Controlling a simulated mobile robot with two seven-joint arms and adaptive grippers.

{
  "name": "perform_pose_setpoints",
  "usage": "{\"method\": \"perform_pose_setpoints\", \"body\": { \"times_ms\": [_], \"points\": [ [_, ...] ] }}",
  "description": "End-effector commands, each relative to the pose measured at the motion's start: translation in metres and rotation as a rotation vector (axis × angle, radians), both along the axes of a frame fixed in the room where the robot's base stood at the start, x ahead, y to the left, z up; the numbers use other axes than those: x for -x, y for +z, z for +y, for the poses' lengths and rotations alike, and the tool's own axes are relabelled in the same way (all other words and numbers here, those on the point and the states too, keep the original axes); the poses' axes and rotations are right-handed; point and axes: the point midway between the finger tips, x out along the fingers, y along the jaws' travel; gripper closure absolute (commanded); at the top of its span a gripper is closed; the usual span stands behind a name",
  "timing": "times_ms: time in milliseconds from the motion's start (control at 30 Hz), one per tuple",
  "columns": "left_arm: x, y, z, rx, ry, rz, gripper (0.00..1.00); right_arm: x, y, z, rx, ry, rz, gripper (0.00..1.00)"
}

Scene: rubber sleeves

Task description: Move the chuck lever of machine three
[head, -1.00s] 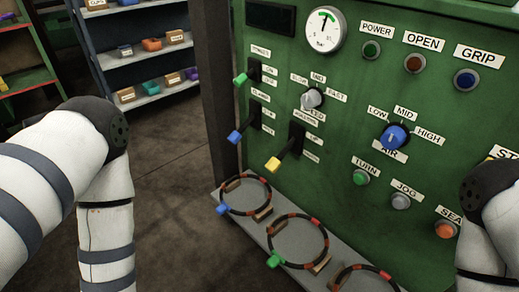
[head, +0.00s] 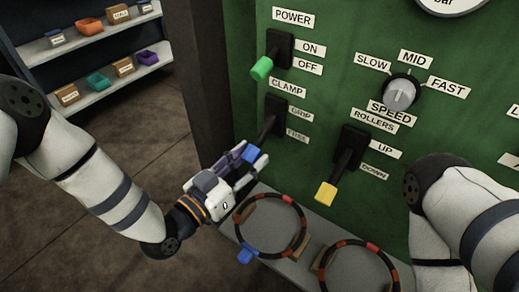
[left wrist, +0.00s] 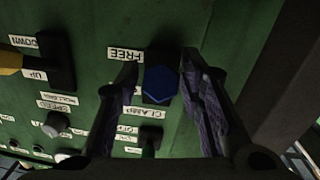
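A green machine panel (head: 330,90) carries three levers on its left side. The lever with a blue knob (head: 250,153) is labelled CLAMP, with GRIP above and FREE below, and slants downward. I read no CHUCK label or machine number. My left gripper (head: 252,159) is at this blue knob. In the left wrist view the blue knob (left wrist: 160,84) lies between the two fingers of my left gripper (left wrist: 158,92). The fingers are apart, with narrow gaps beside the knob. My right arm shows at the lower right, but its gripper is out of view.
A green-knobbed POWER lever (head: 262,68) is above, and a yellow-knobbed ROLLERS lever (head: 326,192) is to the right. A grey SPEED dial (head: 400,92) sits beyond. Ring-shaped sleeves (head: 270,197) are on the grey ledge (head: 232,228) just below. A shelf of bins (head: 100,95) stands behind left.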

Motion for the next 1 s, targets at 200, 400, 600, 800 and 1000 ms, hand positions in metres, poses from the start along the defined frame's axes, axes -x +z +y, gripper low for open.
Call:
{"method": "perform_pose_setpoints", "body": {
  "times_ms": [200,400,600,800,1000],
  "points": [
    [-0.025,-0.001,-0.021,-0.001,0.000,0.001,0.65,0.002,-0.003,0.000,0.000,0.000,0.006,1.00],
    [-0.029,0.000,-0.024,0.000,0.001,0.002,0.65,0.002,-0.003,0.000,0.000,0.000,0.006,1.00],
    [-0.029,0.000,-0.024,0.000,0.001,0.002,0.85,0.002,-0.003,0.000,-0.001,0.001,0.005,1.00],
    [-0.029,0.000,-0.024,-0.001,0.000,0.002,1.00,0.002,-0.003,0.000,-0.001,0.001,0.005,1.00],
    [-0.034,0.002,-0.023,-0.014,0.001,0.016,1.00,0.000,-0.001,0.000,0.000,0.001,0.001,1.00]
  ]
}}
